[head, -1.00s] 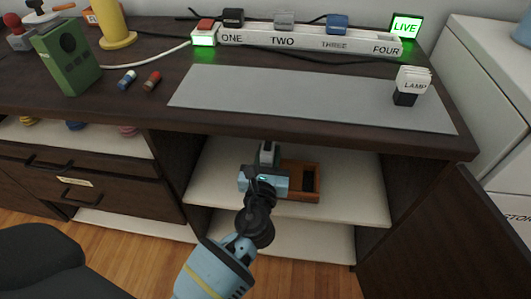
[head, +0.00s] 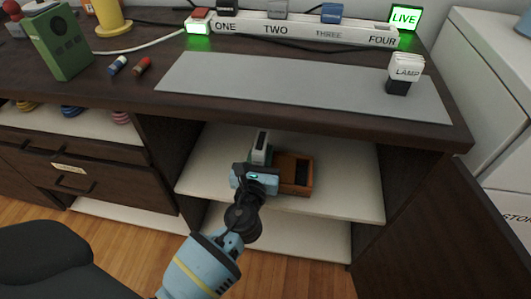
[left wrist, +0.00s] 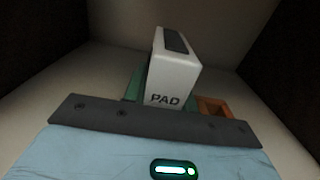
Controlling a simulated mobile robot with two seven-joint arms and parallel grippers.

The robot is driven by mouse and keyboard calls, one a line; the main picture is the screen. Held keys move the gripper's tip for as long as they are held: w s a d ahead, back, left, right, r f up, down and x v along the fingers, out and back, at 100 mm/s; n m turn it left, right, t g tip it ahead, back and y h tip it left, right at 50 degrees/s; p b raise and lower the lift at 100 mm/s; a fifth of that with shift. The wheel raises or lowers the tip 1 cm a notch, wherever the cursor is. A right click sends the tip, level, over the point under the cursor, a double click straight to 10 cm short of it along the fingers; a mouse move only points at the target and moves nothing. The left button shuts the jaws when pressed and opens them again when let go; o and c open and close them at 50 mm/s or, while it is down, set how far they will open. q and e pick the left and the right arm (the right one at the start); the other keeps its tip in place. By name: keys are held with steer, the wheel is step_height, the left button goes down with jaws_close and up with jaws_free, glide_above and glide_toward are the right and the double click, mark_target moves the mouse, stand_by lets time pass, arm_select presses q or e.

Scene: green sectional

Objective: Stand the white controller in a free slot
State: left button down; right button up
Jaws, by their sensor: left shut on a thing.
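The white controller (head: 262,140), marked PAD in the left wrist view (left wrist: 174,75), has a dark strip on its top and is held roughly upright. My left gripper (head: 260,158) is shut on it inside the open cabinet, above the pale shelf. A brown wooden box (head: 306,178) with dark openings is just right of the gripper. A corner of the box shows in the left wrist view (left wrist: 212,107). Green parts flank the controller's lower end, and its base is hidden behind the gripper. My right gripper is not in view.
The desk top (head: 110,95) overhangs the shelf (head: 345,190). The cabinet's side wall is left, and an open dark door (head: 425,225) is right. The shelf's right part is clear.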

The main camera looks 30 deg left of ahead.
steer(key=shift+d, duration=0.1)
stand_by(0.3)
arm_select(q)
steer(key=c, duration=1.4)
jaws_free()
steer(key=o, duration=0.4)
steer(key=shift+c, duration=0.2)
steer(key=shift+f, duration=0.1)
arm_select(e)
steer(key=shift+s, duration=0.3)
arm_select(q)
steer(key=shift+s, duration=0.1)
steer(key=shift+p+v, duration=0.65)
steer(key=shift+v, duration=3.2)
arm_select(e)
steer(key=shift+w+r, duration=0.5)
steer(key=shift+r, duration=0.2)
